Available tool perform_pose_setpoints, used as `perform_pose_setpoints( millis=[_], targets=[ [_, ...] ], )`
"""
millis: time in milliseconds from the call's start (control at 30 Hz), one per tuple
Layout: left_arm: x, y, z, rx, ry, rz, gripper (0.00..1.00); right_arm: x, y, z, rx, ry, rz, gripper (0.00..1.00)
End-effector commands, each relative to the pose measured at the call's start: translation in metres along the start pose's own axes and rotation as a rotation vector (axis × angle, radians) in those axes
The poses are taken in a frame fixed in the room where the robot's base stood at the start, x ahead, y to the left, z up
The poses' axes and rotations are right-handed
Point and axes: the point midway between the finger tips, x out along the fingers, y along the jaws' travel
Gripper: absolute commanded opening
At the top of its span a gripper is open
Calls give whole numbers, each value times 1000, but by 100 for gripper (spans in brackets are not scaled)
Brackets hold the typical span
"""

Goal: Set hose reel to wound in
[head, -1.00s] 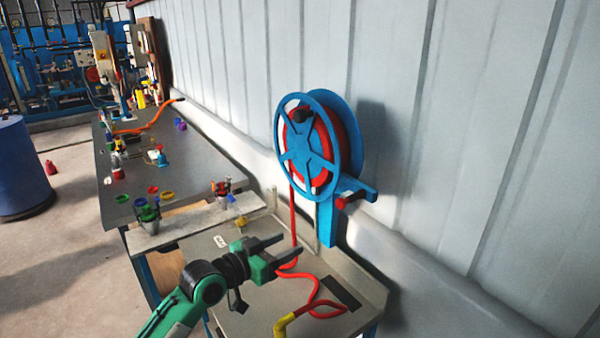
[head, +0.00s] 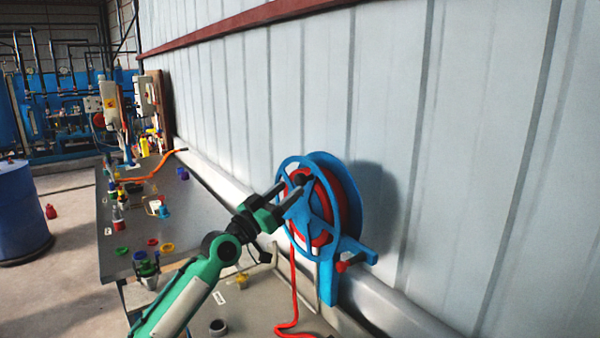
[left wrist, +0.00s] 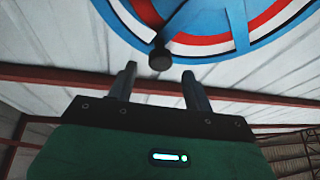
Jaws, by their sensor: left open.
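The hose reel (head: 346,205) is a blue spoked wheel with red hose on its drum, mounted on a blue bracket by the wall. The red hose (head: 294,285) hangs from it down to the bench. A dark crank knob (head: 301,180) sticks out near the top of the wheel; in the left wrist view the knob (left wrist: 160,60) lies just beyond and between the fingertips. My left gripper (head: 282,190) is open at the front of the wheel, close to the knob, with nothing between its fingers (left wrist: 162,72). Contact with the knob cannot be told. My right gripper is not in view.
A red-handled lever (head: 348,263) sits on the bracket below the wheel. The bench (head: 255,312) runs along the wall, with small coloured parts farther back. A blue drum (head: 20,210) stands on the floor at left. The wall is close behind the reel.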

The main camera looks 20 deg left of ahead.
Motion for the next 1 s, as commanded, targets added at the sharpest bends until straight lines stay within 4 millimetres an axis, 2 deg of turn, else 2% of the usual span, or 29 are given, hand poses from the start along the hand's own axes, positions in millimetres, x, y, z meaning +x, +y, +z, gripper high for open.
perform_pose_setpoints(
  millis=[33, 100, 300, 700, 733, 900, 1000],
  targets=[
    [12, 0, -4, -2, 2, 0, 51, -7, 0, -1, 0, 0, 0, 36],
    [25, 1, -3, -1, 1, 0, 51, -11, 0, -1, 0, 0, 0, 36],
    [48, 0, -1, -1, 0, 0, 51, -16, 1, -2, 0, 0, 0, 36],
    [55, 0, 1, 0, -1, 0, 51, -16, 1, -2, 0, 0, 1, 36],
    [55, 0, 1, 0, -1, 0, 50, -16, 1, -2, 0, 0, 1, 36],
    [54, 0, 1, 0, -1, 0, 16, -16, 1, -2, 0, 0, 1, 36],
    [54, 0, 1, 0, -1, 0, 0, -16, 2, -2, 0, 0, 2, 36]
  ],
)
